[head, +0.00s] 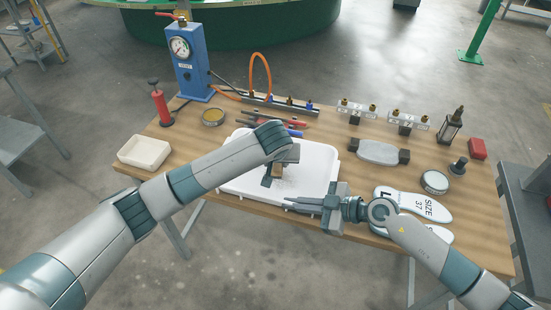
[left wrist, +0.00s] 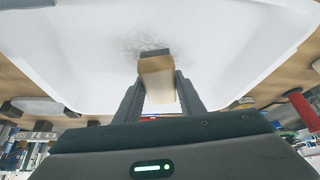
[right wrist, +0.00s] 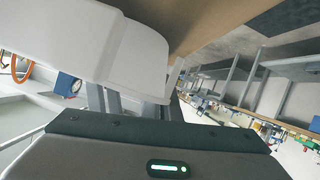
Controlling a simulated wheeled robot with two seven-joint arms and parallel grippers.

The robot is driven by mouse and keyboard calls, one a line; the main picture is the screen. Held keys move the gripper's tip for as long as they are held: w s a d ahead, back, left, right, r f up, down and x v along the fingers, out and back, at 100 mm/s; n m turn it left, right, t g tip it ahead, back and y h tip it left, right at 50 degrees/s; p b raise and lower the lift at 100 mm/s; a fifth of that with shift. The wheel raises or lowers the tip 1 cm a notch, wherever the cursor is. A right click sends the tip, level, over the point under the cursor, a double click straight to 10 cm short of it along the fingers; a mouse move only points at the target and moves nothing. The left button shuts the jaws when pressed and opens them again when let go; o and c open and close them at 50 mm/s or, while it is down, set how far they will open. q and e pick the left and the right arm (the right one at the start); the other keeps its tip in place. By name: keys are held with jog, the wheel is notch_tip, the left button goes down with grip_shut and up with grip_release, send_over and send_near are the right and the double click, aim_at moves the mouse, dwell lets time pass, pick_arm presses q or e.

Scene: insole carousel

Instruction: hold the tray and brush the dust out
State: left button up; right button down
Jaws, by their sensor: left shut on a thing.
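The white tray (head: 325,160) lies on the wooden table. Grey dust speckles its floor in the left wrist view, close to the brush. My left gripper (head: 273,176) is over the tray and shut on the small wooden brush (left wrist: 157,78). The dark end of the brush is at the tray floor; I cannot tell if it touches. My right gripper (head: 298,202) is at the tray's front right edge. In the right wrist view the tray's white wall (right wrist: 125,60) lies between and over its fingers, which look apart. The tray partly hides them. My left arm covers part of the tray.
A white dish (head: 145,151) stands at the left, with a red hand tool (head: 161,106) and a blue gauge post (head: 191,62) behind. Insoles (head: 415,203) lie right of my right gripper. A grey block (head: 378,152) and a round tin (head: 435,182) are at the right.

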pick_arm(q)
jog(key=shift+f, duration=0.75)
jog(key=shift+a, duration=0.15)
jog(key=shift+w+a, duration=0.15)
jog(key=shift+a, duration=1.3)
jog(key=shift+w+a, duration=0.1)
jog(key=shift+a, duration=1.3)
jog(key=shift+f, duration=0.15)
jog(key=shift+f, duration=0.2)
jog(key=shift+f, duration=0.65)
jog(key=shift+d, duration=1.3)
jog(key=shift+s, duration=0.1)
